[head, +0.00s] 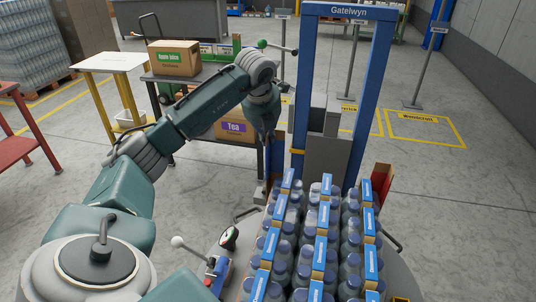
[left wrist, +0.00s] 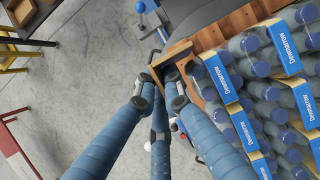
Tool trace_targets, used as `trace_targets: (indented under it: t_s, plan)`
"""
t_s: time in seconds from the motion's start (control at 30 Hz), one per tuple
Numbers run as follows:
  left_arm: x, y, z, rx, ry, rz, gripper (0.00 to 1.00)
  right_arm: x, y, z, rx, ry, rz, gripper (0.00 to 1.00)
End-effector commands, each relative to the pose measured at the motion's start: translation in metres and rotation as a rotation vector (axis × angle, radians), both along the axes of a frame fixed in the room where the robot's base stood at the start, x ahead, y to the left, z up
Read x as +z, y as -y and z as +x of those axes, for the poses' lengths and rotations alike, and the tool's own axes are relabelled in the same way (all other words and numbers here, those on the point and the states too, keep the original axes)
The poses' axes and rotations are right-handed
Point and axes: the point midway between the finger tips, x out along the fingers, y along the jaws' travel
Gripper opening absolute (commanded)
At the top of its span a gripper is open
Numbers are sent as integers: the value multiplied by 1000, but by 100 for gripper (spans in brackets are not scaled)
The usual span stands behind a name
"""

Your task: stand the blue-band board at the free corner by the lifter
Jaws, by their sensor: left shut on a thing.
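My left gripper (head: 265,128) is shut on a brown angled board (head: 275,152), which hangs upright beside the left post of the blue lifter frame (head: 297,130) marked Gatelwyn. In the left wrist view, the fingers of my left gripper (left wrist: 160,85) close on the board (left wrist: 177,54), seen end-on next to the bottle stack's corner. Whether it touches the bottles or the base is unclear. The bottle stack (head: 318,245) has blue Downarrow labels. A reddish-brown board (head: 381,181) stands at its far right corner. My right gripper is not in view.
A dark table (head: 190,80) with a green-labelled box (head: 174,58) and a Tea box (head: 235,128) stands behind my left arm. A white-topped table (head: 106,62) is farther left. A white-knobbed lever (head: 178,242) rises left of the stack.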

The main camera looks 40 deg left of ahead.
Motion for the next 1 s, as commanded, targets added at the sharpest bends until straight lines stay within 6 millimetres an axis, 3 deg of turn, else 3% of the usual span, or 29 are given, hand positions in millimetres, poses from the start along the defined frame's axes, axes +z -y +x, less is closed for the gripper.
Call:
trace_targets:
  t_s: [0.17,0.5,0.83,0.87,0.9,0.93,1.0]
  plan:
    - [-21,0,0,0,1,0,0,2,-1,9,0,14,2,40]
    - [-58,0,0,-1,-2,-1,0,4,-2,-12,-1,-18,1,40]
    - [-63,0,0,0,1,0,0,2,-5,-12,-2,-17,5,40]
    - [-62,0,0,0,1,0,14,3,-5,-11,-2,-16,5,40]
    - [-62,0,0,0,1,0,22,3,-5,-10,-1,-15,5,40]
    - [-62,0,0,0,1,0,27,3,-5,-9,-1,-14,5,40]
    - [-62,0,0,0,1,0,27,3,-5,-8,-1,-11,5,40]
